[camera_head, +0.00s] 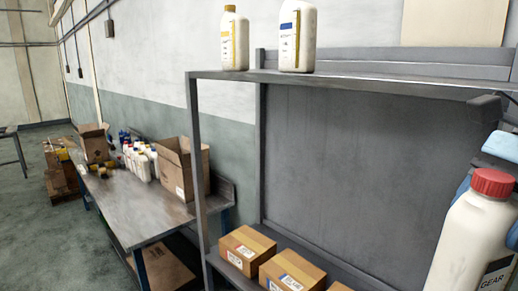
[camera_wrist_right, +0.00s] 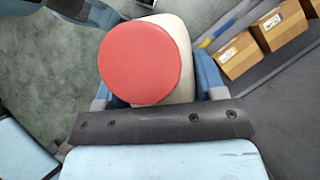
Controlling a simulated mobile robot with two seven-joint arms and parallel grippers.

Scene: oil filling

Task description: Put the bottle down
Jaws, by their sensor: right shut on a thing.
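A white bottle (camera_head: 465,240) with a red cap (camera_head: 492,182) and a label reading "GEAR" is at the right edge of the head view, partly cut off. My right gripper (camera_wrist_right: 155,88) is shut on this bottle. In the right wrist view the red cap (camera_wrist_right: 140,63) faces the camera and hides most of the bottle. Blue finger parts show on both sides of the bottle. In the head view, part of the right gripper's blue and dark body shows behind the bottle. The bottle looks held in the air in front of the shelf rack (camera_head: 290,80). My left gripper is not in view.
Two white bottles, one yellow-capped (camera_head: 235,40) and one blue-labelled (camera_head: 297,38), stand on the rack's top shelf, with free room to their right. Cardboard boxes (camera_head: 247,250) sit on the lower shelf. A metal table (camera_head: 150,215) at left holds bottles and open cartons (camera_head: 180,168).

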